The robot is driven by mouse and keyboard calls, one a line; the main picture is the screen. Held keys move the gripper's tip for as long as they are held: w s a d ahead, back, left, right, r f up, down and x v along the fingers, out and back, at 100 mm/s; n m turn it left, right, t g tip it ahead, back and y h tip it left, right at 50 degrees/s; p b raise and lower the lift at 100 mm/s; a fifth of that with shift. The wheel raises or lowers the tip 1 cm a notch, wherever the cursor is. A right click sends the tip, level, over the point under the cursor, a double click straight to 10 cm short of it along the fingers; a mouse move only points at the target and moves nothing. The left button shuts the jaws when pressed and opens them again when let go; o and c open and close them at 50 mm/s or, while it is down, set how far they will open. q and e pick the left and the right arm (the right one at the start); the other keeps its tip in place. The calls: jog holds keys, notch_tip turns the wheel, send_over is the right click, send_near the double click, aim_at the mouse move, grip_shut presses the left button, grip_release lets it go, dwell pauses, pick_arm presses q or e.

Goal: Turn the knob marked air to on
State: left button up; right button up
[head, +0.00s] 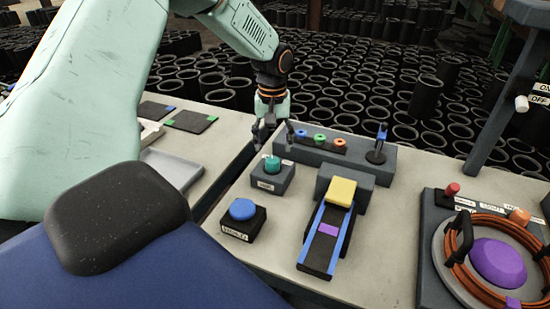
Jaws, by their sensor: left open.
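A teal knob (272,164) stands on a small grey box with a white label, on the grey table. The label is too small to read, so I cannot tell whether this is the knob marked air. A red knob (452,189) and an orange knob (519,216) sit on the dark panel at right, also beside labels I cannot read clearly. My left gripper (262,135) is open and points down just above and behind the teal knob, apart from it as far as I can see. Its fingers are small and dark. My right gripper is not in view.
A blue button (243,209) on a black box stands in front of the teal knob. A rail holds coloured rings (320,139). A ramp (329,228) carries a yellow block (341,191). A white switch (521,104) with ON and OFF labels is at upper right. Black sleeves fill the background.

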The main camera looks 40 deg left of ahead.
aim_at(273, 160)
pick_arm(q)
jog(key=f, duration=0.4)
jog(key=shift+w+a+f, duration=0.1)
jog(key=shift+a+f, duration=0.2)
jog(key=shift+f, duration=0.25)
jog(key=shift+d+b, duration=0.25)
jog(key=shift+b, duration=0.05)
jog(key=shift+f, duration=0.1)
jog(key=shift+a+f, duration=0.1)
jog(key=shift+a, duration=0.05)
jog(key=shift+c, duration=1.3)
jog(key=c, duration=0.9)
